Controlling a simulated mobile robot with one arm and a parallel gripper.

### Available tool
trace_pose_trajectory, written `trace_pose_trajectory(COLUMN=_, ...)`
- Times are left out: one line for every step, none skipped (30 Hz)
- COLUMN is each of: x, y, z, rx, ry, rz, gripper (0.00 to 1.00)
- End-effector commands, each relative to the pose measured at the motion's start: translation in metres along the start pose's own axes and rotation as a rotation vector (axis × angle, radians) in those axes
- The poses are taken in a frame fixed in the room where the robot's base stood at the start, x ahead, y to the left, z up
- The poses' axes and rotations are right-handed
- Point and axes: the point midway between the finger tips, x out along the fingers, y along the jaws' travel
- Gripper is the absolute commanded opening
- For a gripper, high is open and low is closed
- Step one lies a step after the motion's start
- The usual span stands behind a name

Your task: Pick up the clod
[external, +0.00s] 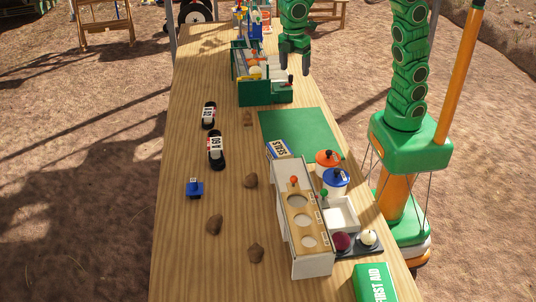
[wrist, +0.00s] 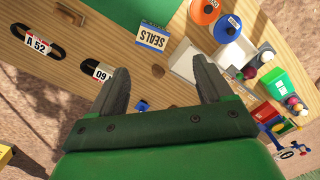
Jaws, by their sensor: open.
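Several brown clods lie on the wooden table in the external view: one near the middle (external: 251,181), one further left and nearer (external: 214,225), one at the near end (external: 256,253). My gripper (external: 295,70) is high over the far right side of the table, well away from the three nearer clods. In the wrist view my gripper (wrist: 160,66) has its two fingers wide apart with nothing between them.
A green mat (external: 300,135), a SEALS box (external: 279,149), orange-lidded (external: 327,158) and blue-lidded (external: 336,180) pots and a white stand with round holes (external: 311,262) line the right. Two black tags (external: 216,150) lie left.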

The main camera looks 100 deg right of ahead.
Motion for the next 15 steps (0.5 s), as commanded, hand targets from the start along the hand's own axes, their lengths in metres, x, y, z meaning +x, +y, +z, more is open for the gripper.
trace_pose_trajectory(x=0.002, y=0.004, z=-0.014, rx=-0.028, ry=0.002, rz=0.002, gripper=0.79)
trace_pose_trajectory(x=0.003, y=0.007, z=-0.021, rx=-0.044, ry=0.004, rz=0.004, gripper=0.79)
trace_pose_trajectory(x=0.004, y=0.009, z=-0.030, rx=-0.067, ry=0.006, rz=0.005, gripper=0.79)
trace_pose_trajectory(x=0.004, y=0.011, z=-0.037, rx=-0.082, ry=0.008, rz=0.007, gripper=0.79)
trace_pose_trajectory(x=0.005, y=0.013, z=-0.044, rx=-0.099, ry=0.009, rz=0.008, gripper=0.79)
trace_pose_trajectory(x=0.006, y=0.016, z=-0.053, rx=-0.120, ry=0.012, rz=0.011, gripper=0.79)
trace_pose_trajectory(x=0.007, y=0.018, z=-0.060, rx=-0.137, ry=0.014, rz=0.013, gripper=0.79)
trace_pose_trajectory(x=0.009, y=0.020, z=-0.067, rx=-0.153, ry=0.015, rz=0.014, gripper=0.79)
trace_pose_trajectory(x=0.010, y=0.022, z=-0.076, rx=-0.175, ry=0.017, rz=0.016, gripper=0.79)
trace_pose_trajectory(x=0.012, y=0.023, z=-0.083, rx=-0.192, ry=0.019, rz=0.017, gripper=0.79)
trace_pose_trajectory(x=0.013, y=0.025, z=-0.090, rx=-0.208, ry=0.020, rz=0.019, gripper=0.79)
trace_pose_trajectory(x=0.015, y=0.027, z=-0.099, rx=-0.230, ry=0.022, rz=0.022, gripper=0.79)
trace_pose_trajectory(x=0.017, y=0.029, z=-0.106, rx=-0.245, ry=0.024, rz=0.023, gripper=0.79)
trace_pose_trajectory(x=0.018, y=0.030, z=-0.113, rx=-0.262, ry=0.025, rz=0.025, gripper=0.79)
trace_pose_trajectory(x=0.020, y=0.031, z=-0.121, rx=-0.283, ry=0.026, rz=0.026, gripper=0.79)
